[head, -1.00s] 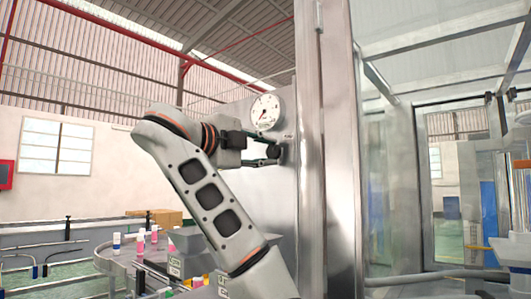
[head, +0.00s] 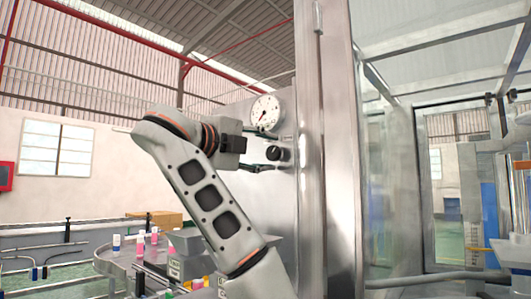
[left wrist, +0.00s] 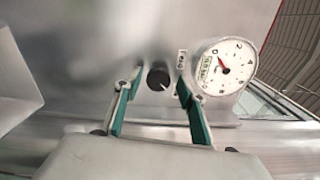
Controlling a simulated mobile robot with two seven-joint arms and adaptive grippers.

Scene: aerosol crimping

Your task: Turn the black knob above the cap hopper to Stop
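The black knob (head: 273,153) is on the steel panel under a round white gauge, with a white pointer line on its face. It also shows in the left wrist view (left wrist: 158,78), with the pointer toward the lower right. My left gripper (head: 264,168) is in front of the panel, a little left of and below the knob in the head view. In the left wrist view its two green-sided fingers (left wrist: 159,84) are spread, one on each side of the knob, with clear gaps. It holds nothing. My right gripper is not in view.
The white gauge (head: 265,112) is just above the knob. A steel post (head: 340,150) and glass-walled enclosure stand to the right. A conveyor (head: 125,265) with several small coloured items is at lower left.

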